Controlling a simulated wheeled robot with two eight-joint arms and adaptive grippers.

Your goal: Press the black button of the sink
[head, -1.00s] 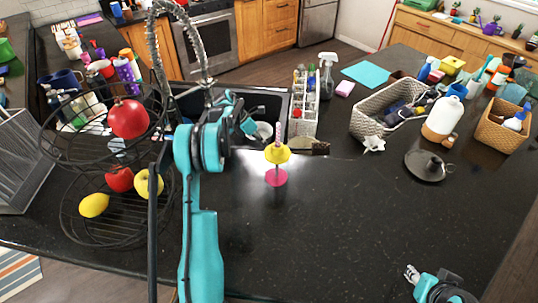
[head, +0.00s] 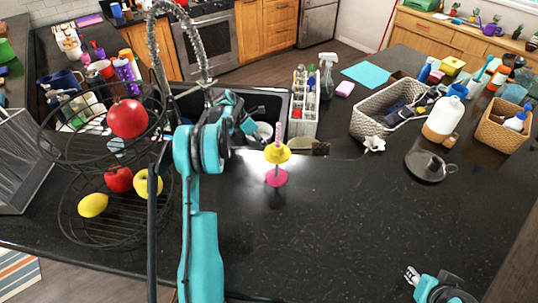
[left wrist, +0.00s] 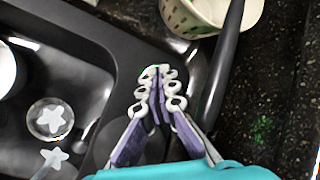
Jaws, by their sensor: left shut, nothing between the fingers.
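The dark double sink (head: 268,102) lies beyond my left arm in the head view, and its black basin and rim (left wrist: 95,30) fill the left of the left wrist view. My left gripper (left wrist: 153,74) is shut and empty, its fingertips over the sink's rim. A small green edge shows right at the fingertips. The black button cannot be made out clearly; the fingers may cover it. In the head view my left arm hides much of the sink edge. My right gripper (head: 411,276) is over the counter at the lower right, away from the sink; its finger gap is unclear.
A dark bar (left wrist: 225,65) runs close to the right of my left fingers, with a pale basket (left wrist: 205,15) beyond. A spring-hose faucet (head: 190,45) stands at the sink. A yellow and pink item (head: 277,160) stands on the counter. The front counter is mostly clear.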

